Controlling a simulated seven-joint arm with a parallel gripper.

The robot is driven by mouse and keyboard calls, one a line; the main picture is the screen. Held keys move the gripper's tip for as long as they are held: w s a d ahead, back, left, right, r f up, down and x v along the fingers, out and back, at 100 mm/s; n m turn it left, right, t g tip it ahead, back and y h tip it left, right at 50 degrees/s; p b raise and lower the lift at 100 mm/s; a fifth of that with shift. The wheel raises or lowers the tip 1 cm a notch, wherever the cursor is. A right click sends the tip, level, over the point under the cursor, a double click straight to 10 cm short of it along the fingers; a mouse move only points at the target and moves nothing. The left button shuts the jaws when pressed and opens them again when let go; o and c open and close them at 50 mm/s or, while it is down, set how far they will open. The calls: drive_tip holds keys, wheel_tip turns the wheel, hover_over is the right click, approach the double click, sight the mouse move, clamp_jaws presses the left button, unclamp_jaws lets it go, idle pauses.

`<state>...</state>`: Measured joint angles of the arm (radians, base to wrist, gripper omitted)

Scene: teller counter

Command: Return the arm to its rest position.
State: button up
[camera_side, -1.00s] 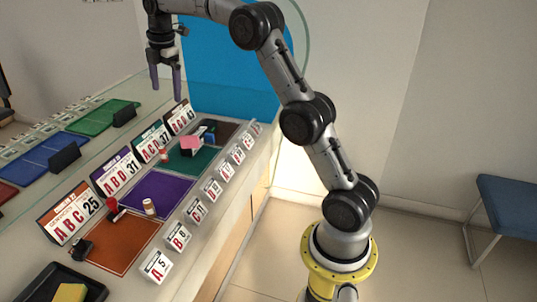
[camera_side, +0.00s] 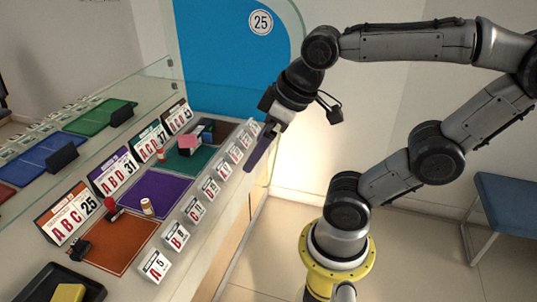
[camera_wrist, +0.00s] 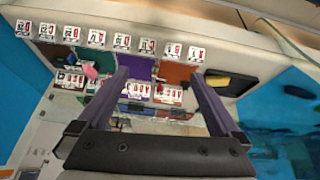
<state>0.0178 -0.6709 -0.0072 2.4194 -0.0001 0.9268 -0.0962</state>
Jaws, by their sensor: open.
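My gripper (camera_side: 262,148) is at the upper middle of the side view, by the right edge of the counter and above floor level. Its fingers point down and to the left. In the wrist view my gripper (camera_wrist: 165,82) shows two purple fingers spread wide apart, with nothing between them. The arm is folded back over its yellow base, with its links raised to the right. The gripper is clear of the objects on the counter in the side view.
The counter holds an orange mat (camera_side: 122,240), a purple mat (camera_side: 160,190) and a teal mat (camera_side: 187,160) with small items on them. Number signs (camera_side: 68,213) stand behind, and small cards (camera_side: 176,236) line the front edge. A black tray (camera_side: 95,292) holds a yellow block (camera_side: 68,293). A blue chair (camera_side: 510,205) stands right.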

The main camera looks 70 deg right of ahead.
drive_tip(key=shift+s+a+f+m, duration=0.15)
drive_tip(key=shift+s+f+m, duration=0.25)
drive_tip(key=shift+s+f, duration=0.55)
